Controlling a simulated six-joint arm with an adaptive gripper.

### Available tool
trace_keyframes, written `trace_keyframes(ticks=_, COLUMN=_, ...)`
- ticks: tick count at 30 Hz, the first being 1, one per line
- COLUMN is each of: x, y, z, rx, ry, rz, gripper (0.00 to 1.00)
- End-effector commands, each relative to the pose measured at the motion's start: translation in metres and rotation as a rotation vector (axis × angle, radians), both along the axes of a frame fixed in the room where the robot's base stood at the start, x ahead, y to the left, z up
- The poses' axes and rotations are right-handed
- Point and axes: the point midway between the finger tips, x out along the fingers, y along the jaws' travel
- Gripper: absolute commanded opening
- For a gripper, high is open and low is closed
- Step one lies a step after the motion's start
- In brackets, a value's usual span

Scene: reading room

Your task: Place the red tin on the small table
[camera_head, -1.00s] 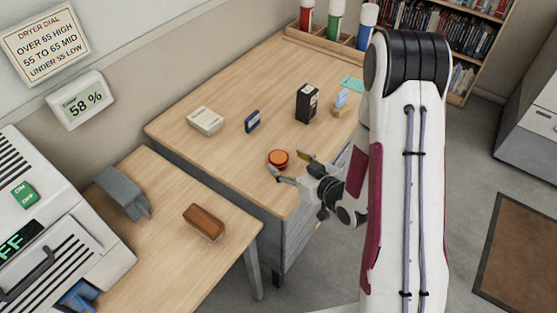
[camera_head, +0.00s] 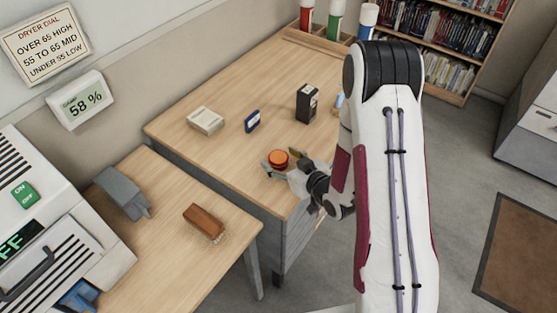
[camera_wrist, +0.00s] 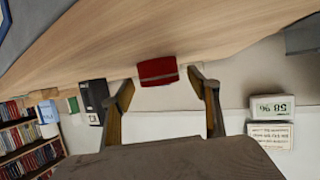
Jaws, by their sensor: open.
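The red tin (camera_head: 278,156), round with an orange-red top, stands on the large desk (camera_head: 225,160) near its front edge. My gripper (camera_head: 281,165) is open at the tin, with one finger on either side of it. In the wrist view, which is upside down, the red tin (camera_wrist: 158,71) shows between the two fingertips of my gripper (camera_wrist: 160,80). The small table (camera_head: 160,270) stands at the left, in front of the desk, with a bare patch around the brush.
On the small table are a brown brush (camera_head: 203,222), a grey device (camera_head: 122,192) and a large white machine (camera_head: 60,240). A gap separates desk and table.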

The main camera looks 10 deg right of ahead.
Motion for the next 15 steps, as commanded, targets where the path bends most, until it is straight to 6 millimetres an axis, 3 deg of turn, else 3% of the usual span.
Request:
trace_keyframes(ticks=2, x=0.0000, y=-0.0001, z=0.0001, rx=0.000, ry=0.000, rz=0.000, gripper=0.60)
trace_keyframes(ticks=3, x=0.0000, y=-0.0001, z=0.0001, rx=0.000, ry=0.000, rz=0.000, gripper=0.55)
trace_keyframes(ticks=7, x=-0.0001, y=-0.0001, z=0.0002, rx=0.000, ry=0.000, rz=0.000, gripper=0.21)
trace_keyframes(ticks=8, x=-0.0001, y=-0.0001, z=0.0002, rx=0.000, ry=0.000, rz=0.000, gripper=0.17)
trace_keyframes(ticks=15, x=0.0001, y=-0.0002, z=0.0004, rx=0.000, ry=-0.001, rz=0.000, gripper=0.13)
